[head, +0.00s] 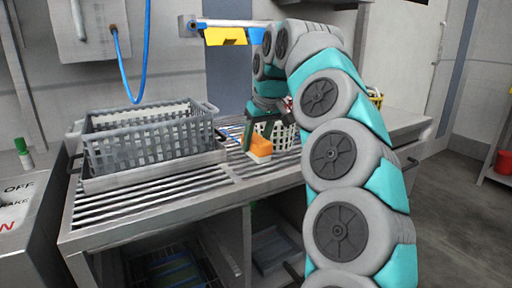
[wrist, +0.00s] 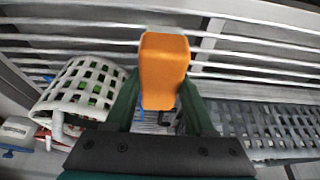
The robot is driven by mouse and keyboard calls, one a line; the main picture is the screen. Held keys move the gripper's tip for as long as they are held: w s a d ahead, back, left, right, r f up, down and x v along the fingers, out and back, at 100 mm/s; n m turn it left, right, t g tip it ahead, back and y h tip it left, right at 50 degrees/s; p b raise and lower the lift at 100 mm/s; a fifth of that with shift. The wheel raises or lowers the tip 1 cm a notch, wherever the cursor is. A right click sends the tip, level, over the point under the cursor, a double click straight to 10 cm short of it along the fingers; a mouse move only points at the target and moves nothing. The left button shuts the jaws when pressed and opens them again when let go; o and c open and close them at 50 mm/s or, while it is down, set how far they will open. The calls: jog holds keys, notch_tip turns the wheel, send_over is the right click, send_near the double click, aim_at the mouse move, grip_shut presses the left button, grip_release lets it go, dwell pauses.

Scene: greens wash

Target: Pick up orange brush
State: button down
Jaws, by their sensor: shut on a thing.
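The orange brush (head: 261,146) is in the middle of the head view, over the slatted metal counter, with a pale lower part under its orange top. In the wrist view the brush (wrist: 164,70) stands between the two dark green fingers. My gripper (head: 247,138) reaches down to it from above, and it also shows in the wrist view (wrist: 160,110). It is shut on the brush. I cannot tell whether the brush touches the slats.
A grey crate (head: 150,138) stands in a metal tray (head: 155,176) on the left of the counter (head: 215,180). A white basket (wrist: 85,88) is close beside my gripper. A yellow holder (head: 226,36) hangs on the wall rail. Slats between crate and brush are clear.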

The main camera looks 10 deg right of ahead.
jog(key=shift+r, duration=0.2)
jog(key=shift+s+b, duration=0.4)
jog(key=shift+s, duration=0.95)
jog(key=s+r+b, duration=0.1)
jog(key=s+b, duration=0.1)
jog(key=s, duration=1.1)
jog(key=shift+s+r, duration=0.15)
jog(key=shift+r, duration=0.1)
jog(key=c, duration=0.8)
grip_release()
jog(key=c, duration=0.6)
jog(key=shift+s, duration=0.1)
jog(key=shift+c, duration=0.2)
